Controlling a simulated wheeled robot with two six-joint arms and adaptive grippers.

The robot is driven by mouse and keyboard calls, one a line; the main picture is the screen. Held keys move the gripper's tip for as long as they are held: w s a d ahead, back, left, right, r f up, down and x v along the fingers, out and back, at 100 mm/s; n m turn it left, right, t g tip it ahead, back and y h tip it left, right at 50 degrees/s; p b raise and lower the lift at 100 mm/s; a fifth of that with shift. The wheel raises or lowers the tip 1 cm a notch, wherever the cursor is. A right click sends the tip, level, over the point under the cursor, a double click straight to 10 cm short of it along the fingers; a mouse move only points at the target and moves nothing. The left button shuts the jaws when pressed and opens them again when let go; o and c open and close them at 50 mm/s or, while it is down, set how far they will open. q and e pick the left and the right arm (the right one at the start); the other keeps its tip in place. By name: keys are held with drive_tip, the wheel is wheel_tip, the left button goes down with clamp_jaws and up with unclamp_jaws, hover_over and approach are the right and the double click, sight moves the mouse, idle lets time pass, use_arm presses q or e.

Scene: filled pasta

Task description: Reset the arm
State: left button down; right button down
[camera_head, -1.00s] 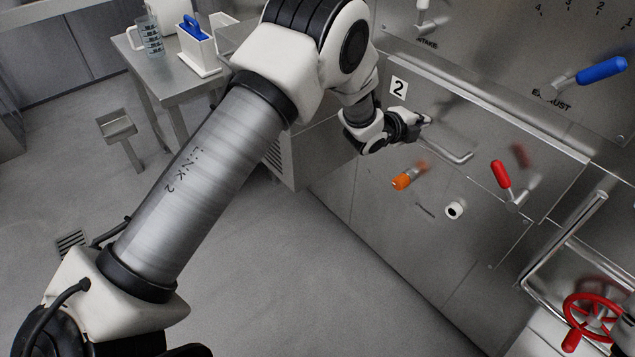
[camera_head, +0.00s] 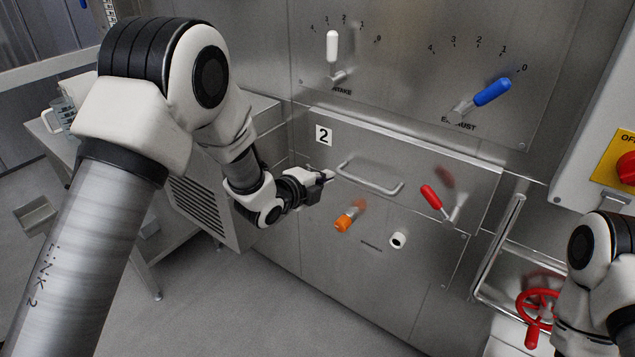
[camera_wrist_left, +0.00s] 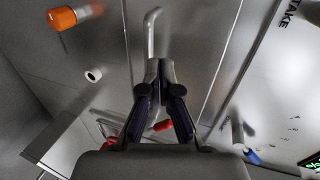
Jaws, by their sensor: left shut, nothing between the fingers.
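My left arm comes in from the left in the head view, and its gripper (camera_head: 326,177) is shut and empty. It hangs in front of the steel panel, close to the left end of the drawer-style handle (camera_head: 370,179) beside the "2" label. In the left wrist view the shut fingers (camera_wrist_left: 160,82) point toward the handle (camera_wrist_left: 151,32); I cannot tell whether they touch it. Part of my right arm shows at the right edge of the head view, but its gripper is out of view.
The panel carries an orange knob (camera_head: 345,220), a white knob (camera_head: 398,240), a red lever (camera_head: 431,197), a white intake lever (camera_head: 332,48) and a blue exhaust lever (camera_head: 491,92). A red handwheel (camera_head: 538,305) is at lower right. A steel table stands at left. The floor in front is clear.

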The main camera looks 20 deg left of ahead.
use_arm(q)
drive_tip(key=s+a+f+n+g+y+p, duration=0.1)
drive_tip(key=s+a+f+n+g+p, duration=0.2)
drive_tip(key=s+f, duration=0.55)
drive_tip(key=s+a+f+n+g+y+p, duration=0.1)
drive_tip(key=s+f+g+p, duration=0.3)
drive_tip(key=s+f, duration=0.5)
drive_tip(key=s+a+f+n+g+y+p, duration=0.1)
drive_tip(key=s+a+n+g, duration=0.1)
drive_tip(key=s+n, duration=0.7)
drive_tip(key=s+a+f+n+g+y+p, duration=0.2)
drive_tip(key=s+n+g, duration=0.2)
drive_tip(key=s+n, duration=0.5)
drive_tip(key=s, duration=0.8)
drive_tip(key=shift+s+a+n+g, duration=0.2)
drive_tip(key=shift+a+n+g, duration=0.1)
drive_tip(key=shift+a, duration=0.05)
